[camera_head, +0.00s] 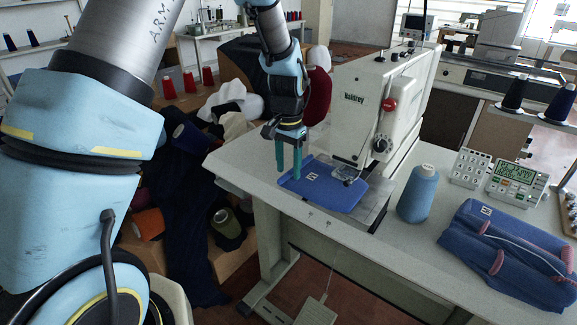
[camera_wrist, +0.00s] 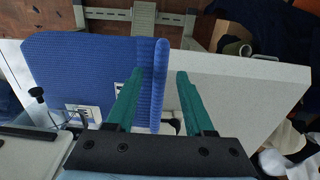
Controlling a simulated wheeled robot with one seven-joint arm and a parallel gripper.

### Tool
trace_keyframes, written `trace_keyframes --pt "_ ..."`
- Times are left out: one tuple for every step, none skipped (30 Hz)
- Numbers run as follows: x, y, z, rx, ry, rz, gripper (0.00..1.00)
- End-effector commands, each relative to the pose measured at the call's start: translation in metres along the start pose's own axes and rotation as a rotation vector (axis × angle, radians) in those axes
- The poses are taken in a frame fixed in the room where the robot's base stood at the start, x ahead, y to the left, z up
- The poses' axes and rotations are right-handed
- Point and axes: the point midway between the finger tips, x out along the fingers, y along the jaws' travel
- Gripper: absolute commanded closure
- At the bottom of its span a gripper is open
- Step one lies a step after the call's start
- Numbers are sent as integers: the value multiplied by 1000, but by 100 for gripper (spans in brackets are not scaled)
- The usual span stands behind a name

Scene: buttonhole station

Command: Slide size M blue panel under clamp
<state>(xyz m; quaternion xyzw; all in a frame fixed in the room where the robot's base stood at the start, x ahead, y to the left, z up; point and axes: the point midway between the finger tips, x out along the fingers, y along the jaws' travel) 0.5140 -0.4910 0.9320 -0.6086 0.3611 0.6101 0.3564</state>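The blue panel (camera_head: 318,195) lies on the sewing table under the machine's head, with a small white mark on it. The small clamp (camera_head: 346,173) is at the panel's right part; I cannot tell if it presses on the cloth. My gripper (camera_head: 288,172) points down at the panel's left edge. In the wrist view my gripper (camera_wrist: 160,72) has its two teal fingers on either side of the panel's raised blue edge (camera_wrist: 161,60), with gaps showing on both sides. The left finger partly hides the white mark.
The white sewing machine (camera_head: 365,105) stands behind the panel. A blue thread cone (camera_head: 418,194) and a folded blue pile with a white mark (camera_head: 515,250) stand to the right, near a keypad (camera_head: 469,168) and display (camera_head: 517,181). The table's front left is clear.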

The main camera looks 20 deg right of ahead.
Motion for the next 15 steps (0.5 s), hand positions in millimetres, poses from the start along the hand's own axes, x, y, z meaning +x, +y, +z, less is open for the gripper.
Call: trace_keyframes --pt "0 0 0 0 0 0 44" --pt "0 0 0 0 0 0 44" --pt "0 0 0 0 0 0 44" --pt "0 0 0 0 0 0 44" --pt "0 0 0 0 0 0 44" --pt "0 0 0 0 0 0 44" --pt "0 0 0 0 0 0 44" --pt "-1 0 0 0 0 0 44" --pt "-2 0 0 0 1 0 44" --pt "-4 0 0 0 1 0 44" --pt "-6 0 -1 0 2 0 44" --pt "-10 0 -1 0 3 -1 44" --pt "-15 0 -1 0 4 -1 44" --pt "-20 0 -1 1 5 -1 44" --pt "-27 0 -1 1 6 -2 44"
